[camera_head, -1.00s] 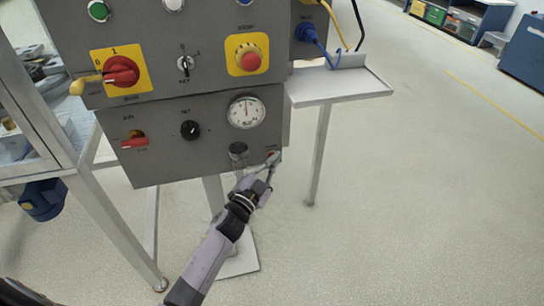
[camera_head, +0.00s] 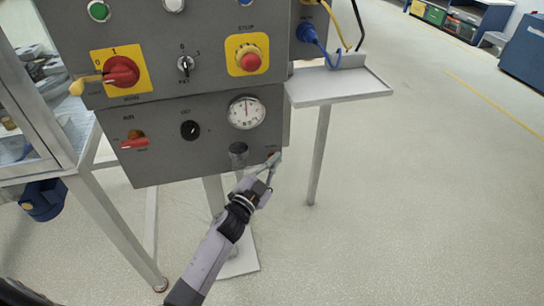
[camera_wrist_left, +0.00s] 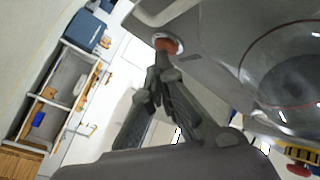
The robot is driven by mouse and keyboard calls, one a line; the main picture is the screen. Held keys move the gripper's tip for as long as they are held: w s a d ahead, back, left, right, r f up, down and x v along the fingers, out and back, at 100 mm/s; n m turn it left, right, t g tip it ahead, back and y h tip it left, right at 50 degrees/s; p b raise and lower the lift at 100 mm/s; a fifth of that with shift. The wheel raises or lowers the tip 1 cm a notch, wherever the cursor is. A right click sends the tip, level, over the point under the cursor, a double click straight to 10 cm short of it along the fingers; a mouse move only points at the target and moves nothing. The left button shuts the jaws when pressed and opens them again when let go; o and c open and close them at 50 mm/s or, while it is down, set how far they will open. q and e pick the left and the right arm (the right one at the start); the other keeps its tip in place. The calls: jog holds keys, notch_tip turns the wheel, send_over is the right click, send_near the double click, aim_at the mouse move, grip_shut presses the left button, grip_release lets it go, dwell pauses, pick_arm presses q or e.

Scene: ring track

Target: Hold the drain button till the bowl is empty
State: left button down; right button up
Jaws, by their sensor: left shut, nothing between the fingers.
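The drain button (camera_wrist_left: 166,45) is a small orange-red button in a pale ring on the grey panel, at the top of the left wrist view. In the head view its spot (camera_head: 270,155) is mostly behind my fingertips. My left gripper (camera_head: 272,166) is shut and empty, its tips at the button; in the wrist view the closed tips (camera_wrist_left: 161,60) lie just below or against it. I cannot tell whether the button is pressed in. The clear bowl (camera_head: 238,158) hangs under the gauge; it looms large in the wrist view (camera_wrist_left: 295,75). Its liquid level is unclear.
The grey control panel (camera_head: 200,105) carries a gauge (camera_head: 246,112), a black knob (camera_head: 190,130), a red lever (camera_head: 135,141) and a red stop button (camera_head: 251,61). A grey shelf (camera_head: 340,88) juts out at the right. The floor to the right is clear.

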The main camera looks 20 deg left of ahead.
pick_arm(q)
jog(key=shift+s+d, duration=0.4)
jog(key=shift+s, duration=0.25)
pick_arm(e)
notch_tip(320, 180, down, 2)
jog(key=shift+s+f, duration=0.1)
jog(key=shift+s, duration=0.05)
pick_arm(q)
jog(key=shift+s+d+p, duration=0.35)
jog(key=shift+s+d, duration=0.4)
jog(key=shift+s, duration=0.3)
jog(key=shift+s+d+p, duration=0.35)
jog(key=shift+s+d, duration=0.35)
jog(key=shift+s, duration=0.35)
pick_arm(e)
jog(key=shift+f, duration=1.55)
